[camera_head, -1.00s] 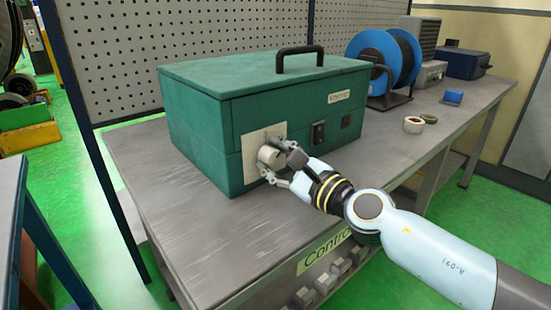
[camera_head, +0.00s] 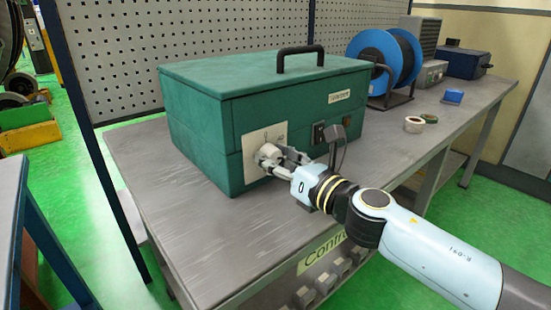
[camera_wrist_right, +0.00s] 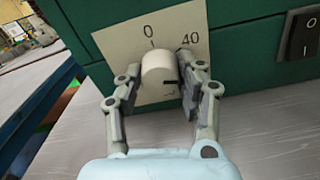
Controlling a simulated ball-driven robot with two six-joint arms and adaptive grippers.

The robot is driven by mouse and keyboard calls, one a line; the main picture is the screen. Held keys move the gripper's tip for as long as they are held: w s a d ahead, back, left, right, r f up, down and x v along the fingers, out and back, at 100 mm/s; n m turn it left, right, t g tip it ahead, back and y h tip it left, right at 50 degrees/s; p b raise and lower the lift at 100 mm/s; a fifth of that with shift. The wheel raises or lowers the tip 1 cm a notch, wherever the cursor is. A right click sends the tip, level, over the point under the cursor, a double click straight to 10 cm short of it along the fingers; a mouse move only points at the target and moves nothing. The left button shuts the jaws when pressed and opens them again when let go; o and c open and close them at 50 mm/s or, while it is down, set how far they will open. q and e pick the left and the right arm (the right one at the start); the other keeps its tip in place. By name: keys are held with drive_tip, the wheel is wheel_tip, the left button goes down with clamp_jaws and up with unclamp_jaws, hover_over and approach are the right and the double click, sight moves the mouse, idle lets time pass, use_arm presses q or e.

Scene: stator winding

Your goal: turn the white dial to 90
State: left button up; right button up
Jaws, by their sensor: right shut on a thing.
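The white dial (camera_head: 268,154) sticks out from a cream scale plate (camera_head: 277,133) on the front of the green box (camera_head: 215,120). In the right wrist view the dial (camera_wrist_right: 157,66) stands between my two fingers. A "0" and what reads as "40" show on the plate (camera_wrist_right: 120,45) above it. A short dark mark shows at the dial's lower right; I cannot tell which number it faces. My right gripper (camera_wrist_right: 166,78) is shut on the dial, and it also shows in the head view (camera_head: 276,162). My left gripper is not in view.
A black rocker switch (camera_head: 319,133) sits right of the dial. The bench left of the box is clear.

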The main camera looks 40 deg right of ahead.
drive_tip(key=m, duration=1.1)
drive_tip(key=shift+m, duration=0.4)
drive_tip(key=shift+m+p, duration=0.3)
drive_tip(key=shift+m, duration=1.4)
drive_tip(key=o, duration=1.2)
drive_tip(key=shift+c, duration=0.2)
